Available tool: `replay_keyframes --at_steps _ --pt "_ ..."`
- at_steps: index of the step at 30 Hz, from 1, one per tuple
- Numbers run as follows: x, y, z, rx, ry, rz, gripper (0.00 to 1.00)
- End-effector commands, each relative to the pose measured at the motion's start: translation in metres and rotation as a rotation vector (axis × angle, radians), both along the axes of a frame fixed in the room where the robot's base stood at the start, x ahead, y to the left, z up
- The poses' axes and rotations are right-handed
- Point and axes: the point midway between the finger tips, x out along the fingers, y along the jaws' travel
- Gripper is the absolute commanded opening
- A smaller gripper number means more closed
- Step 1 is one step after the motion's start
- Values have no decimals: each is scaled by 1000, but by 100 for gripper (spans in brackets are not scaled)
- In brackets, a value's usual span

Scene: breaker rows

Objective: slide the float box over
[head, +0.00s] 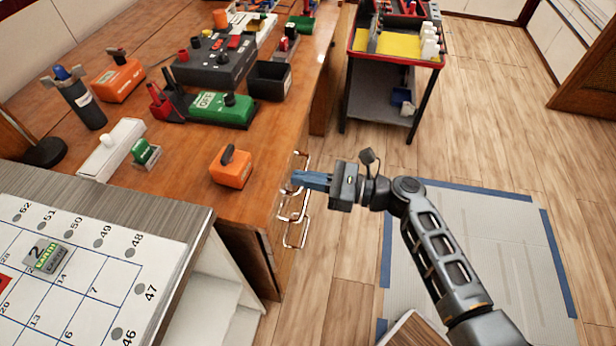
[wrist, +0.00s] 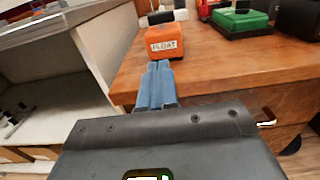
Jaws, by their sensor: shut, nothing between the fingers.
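The float box is an orange block with a dark handle on top. In the head view the float box (head: 231,169) sits upright on the wooden bench near its front edge. In the wrist view the float box (wrist: 165,42) shows its white FLOAT label, straight ahead of the fingertips. My gripper (head: 297,178) is shut and empty, its blue fingers pointing at the bench edge to the right of the box.
A green box (head: 222,108) and a black open bin (head: 270,80) stand behind the float box. A white block (head: 112,148) is to its left. A numbered board (head: 95,270) is at front left. Drawer handles (head: 296,205) stick out below my gripper. Bare bench surrounds the float box.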

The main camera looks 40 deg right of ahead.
Motion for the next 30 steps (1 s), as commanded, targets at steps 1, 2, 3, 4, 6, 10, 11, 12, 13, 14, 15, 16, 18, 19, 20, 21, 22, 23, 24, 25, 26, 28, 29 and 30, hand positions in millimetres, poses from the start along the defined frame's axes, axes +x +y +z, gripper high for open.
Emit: replay_keyframes --at_steps 1,2,3,4,6,10,11,12,13,14,15,16,18,19,20,21,22,23,24,25,26,28,29,30 --pt "9 7 1 0 0 4 0" --pt "14 11 1 0 0 4 0" --pt "20 15 1 -1 -1 3 0" --pt "25 19 1 -1 -1 3 0" --pt "36 27 1 -1 1 4 0" --pt "55 41 1 -1 0 3 0" --pt "59 44 1 -2 0 3 0" --pt "64 47 1 -1 0 2 0" --pt "67 50 1 -2 1 1 0" --pt "70 52 1 -3 0 1 0" --pt "74 54 1 -1 0 1 0" --pt "76 56 0 -2 1 1 0" --pt "80 59 0 -2 1 1 0" --pt "81 60 0 -2 1 1 0" --pt "82 61 0 -2 1 1 0" --pt "83 62 0 -2 1 1 0" --pt "84 62 0 -2 1 1 0" --pt "84 62 0 -2 1 0 0" --pt "84 62 -1 -2 1 0 0" --pt "84 62 -1 -2 1 0 0" --pt "84 62 -1 -3 0 0 0" --pt "84 62 -1 -3 0 0 0" --pt "84 62 -1 -3 0 0 0" --pt "84 62 -1 -3 0 0 0"
